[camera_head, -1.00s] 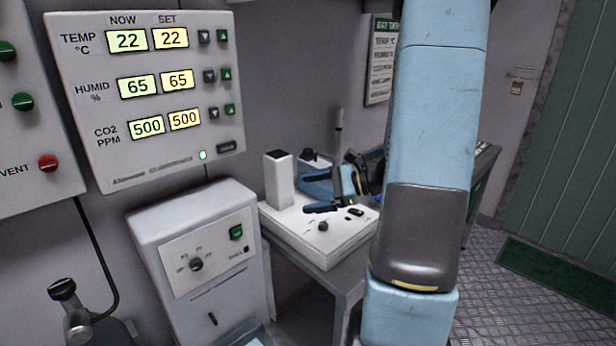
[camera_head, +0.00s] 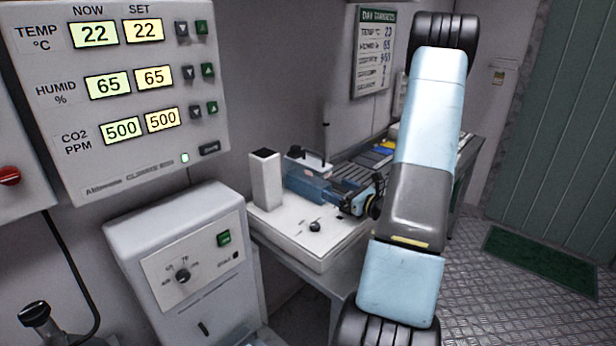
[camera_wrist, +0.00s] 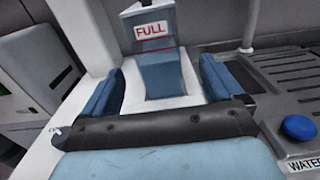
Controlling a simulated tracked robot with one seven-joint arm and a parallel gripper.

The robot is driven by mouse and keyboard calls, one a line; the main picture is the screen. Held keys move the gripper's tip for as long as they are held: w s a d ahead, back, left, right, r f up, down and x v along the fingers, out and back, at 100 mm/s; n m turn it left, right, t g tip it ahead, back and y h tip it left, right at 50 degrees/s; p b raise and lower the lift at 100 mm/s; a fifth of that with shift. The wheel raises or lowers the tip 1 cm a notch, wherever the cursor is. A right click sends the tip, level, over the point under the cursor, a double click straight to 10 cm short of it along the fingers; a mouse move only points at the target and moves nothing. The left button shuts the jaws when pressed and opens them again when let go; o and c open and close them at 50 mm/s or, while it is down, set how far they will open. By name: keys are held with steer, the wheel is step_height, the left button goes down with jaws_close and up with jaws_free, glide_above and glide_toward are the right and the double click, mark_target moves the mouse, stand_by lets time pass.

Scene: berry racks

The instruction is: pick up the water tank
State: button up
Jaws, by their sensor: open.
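The water tank (camera_wrist: 152,30) is blue with a clear-looking front and a red "FULL" label, upright on a white unit in the wrist view. In the head view the tank (camera_head: 303,184) stands beside a white column, with a dark top, partly hidden by my gripper. My gripper (camera_wrist: 163,88) is open and empty. Its two blue fingers point toward the tank, one to each side of the tank's lower part in the picture. The gripper (camera_head: 340,193) is low over the white unit in the head view. I cannot tell if it touches the tank.
The white column (camera_head: 265,180) stands close left of the tank. A dark grated tray with a blue knob (camera_wrist: 299,127) lies to the right in the wrist view. A white cabinet (camera_head: 180,260) and a climate panel (camera_head: 120,110) are at left.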

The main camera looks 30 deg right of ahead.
mark_target(327, 168)
steer(key=x, duration=1)
steer(key=shift+s+a, duration=0.1)
steer(key=c, duration=1.6)
steer(key=shift+c, duration=0.2)
steer(key=shift+r, duration=0.85)
steer(key=s+r, duration=0.1)
steer(key=r, duration=0.1)
steer(key=s+d+r, duration=0.1)
steer(key=s+r, duration=0.2)
steer(key=r, duration=0.2)
steer(key=shift+s+d+r, duration=0.1)
steer(key=shift+s+d, duration=0.15)
steer(key=shift+d, duration=0.1)
steer(key=s+d+r, duration=0.3)
steer(key=s+r, duration=0.1)
steer(key=s, duration=0.4)
steer(key=shift+s, duration=0.35)
